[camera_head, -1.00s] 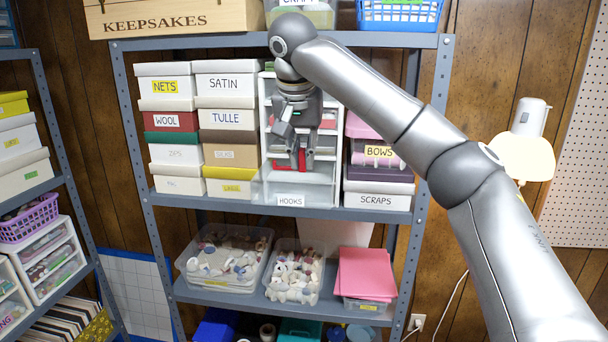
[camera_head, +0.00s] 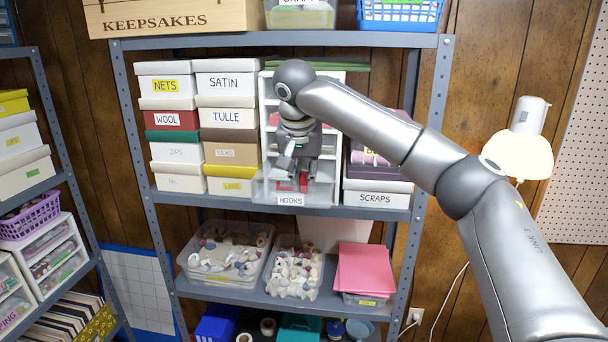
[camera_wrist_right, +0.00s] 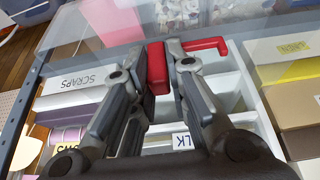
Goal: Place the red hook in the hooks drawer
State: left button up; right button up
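The red hook (camera_wrist_right: 206,46) shows in the right wrist view, with one part between my right gripper's fingertips (camera_wrist_right: 158,62) and a bent arm sticking out to the right past a finger. The right gripper is shut on it. In the head view the right gripper (camera_head: 297,178) points down at the clear, pulled-out hooks drawer (camera_head: 264,191), labelled HOOKS, and red shows at its fingertips. I cannot tell whether the hook touches the drawer floor. My left gripper is in neither view.
The drawer stands between stacked fabric boxes (camera_head: 227,185) on the left and the SCRAPS box (camera_head: 377,199) on the right. The shelf above (camera_head: 200,42) spans over the arm's end. Open trays of spools (camera_head: 222,280) sit on the shelf below.

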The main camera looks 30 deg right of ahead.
jog(key=o, duration=0.3)
jog(key=shift+r, duration=0.25)
jog(key=shift+s+a+r, duration=0.1)
jog(key=shift+r, duration=0.25)
jog(key=b+v, duration=0.1)
jog(key=v, duration=1)
